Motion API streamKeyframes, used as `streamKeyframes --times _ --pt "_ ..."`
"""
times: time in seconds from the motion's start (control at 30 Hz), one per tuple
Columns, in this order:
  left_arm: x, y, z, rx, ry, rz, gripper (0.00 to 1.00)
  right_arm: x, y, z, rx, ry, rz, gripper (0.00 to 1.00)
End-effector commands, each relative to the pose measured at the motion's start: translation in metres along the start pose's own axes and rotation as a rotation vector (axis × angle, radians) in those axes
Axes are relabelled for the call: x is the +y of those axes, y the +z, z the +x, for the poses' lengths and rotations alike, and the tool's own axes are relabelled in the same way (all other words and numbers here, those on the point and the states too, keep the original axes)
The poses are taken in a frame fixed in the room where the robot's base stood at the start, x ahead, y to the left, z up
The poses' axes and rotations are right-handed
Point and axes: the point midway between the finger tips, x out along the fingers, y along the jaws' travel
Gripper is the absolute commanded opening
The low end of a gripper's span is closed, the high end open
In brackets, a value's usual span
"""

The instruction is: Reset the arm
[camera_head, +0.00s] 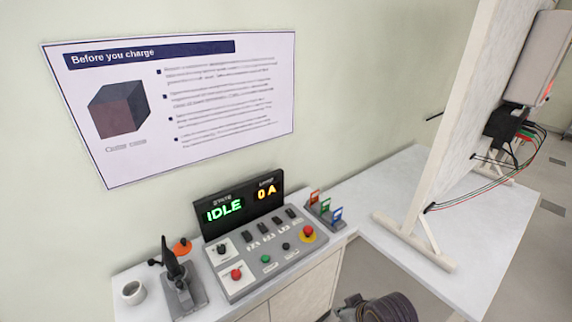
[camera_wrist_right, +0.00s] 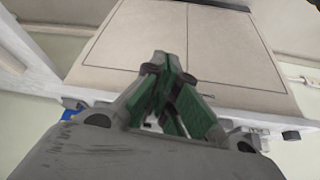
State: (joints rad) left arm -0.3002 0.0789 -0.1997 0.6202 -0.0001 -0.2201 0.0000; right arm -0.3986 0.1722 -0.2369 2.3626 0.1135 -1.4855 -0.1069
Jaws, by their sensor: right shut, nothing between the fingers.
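My right gripper (camera_wrist_right: 163,62) shows in the right wrist view. Its green-padded fingers meet at the tips, and nothing is held between them. A pale cabinet front (camera_wrist_right: 185,50) with two door panels lies beyond the fingertips, with a visible gap I cannot judge.
In the head view, a control console (camera_head: 262,250) reading IDLE and 0 A stands on a white counter. A black-handled device (camera_head: 178,285) and a white mug (camera_head: 133,292) are to its left. An upright panel (camera_head: 455,120) stands on the right-hand table (camera_head: 395,195).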

Motion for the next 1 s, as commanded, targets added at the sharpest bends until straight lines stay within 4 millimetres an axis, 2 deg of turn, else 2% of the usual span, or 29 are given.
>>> streamKeyframes --times 0.03,0.2,0.7,1.0 --pt "-0.001 0.000 0.000 0.000 -0.001 0.000 0.40 0.004 0.011 -0.004 -0.018 0.012 0.031 0.00" --pt "-0.001 0.000 0.000 0.000 -0.001 0.000 0.40 0.016 0.035 -0.013 -0.063 0.051 0.103 0.00" --pt "-0.001 0.000 0.000 0.000 -0.001 0.000 0.40 0.036 0.081 -0.032 -0.147 0.125 0.229 0.00" --pt "-0.001 0.000 0.000 0.000 -0.001 0.001 0.40 0.038 0.086 -0.002 -0.155 0.121 0.227 0.00"
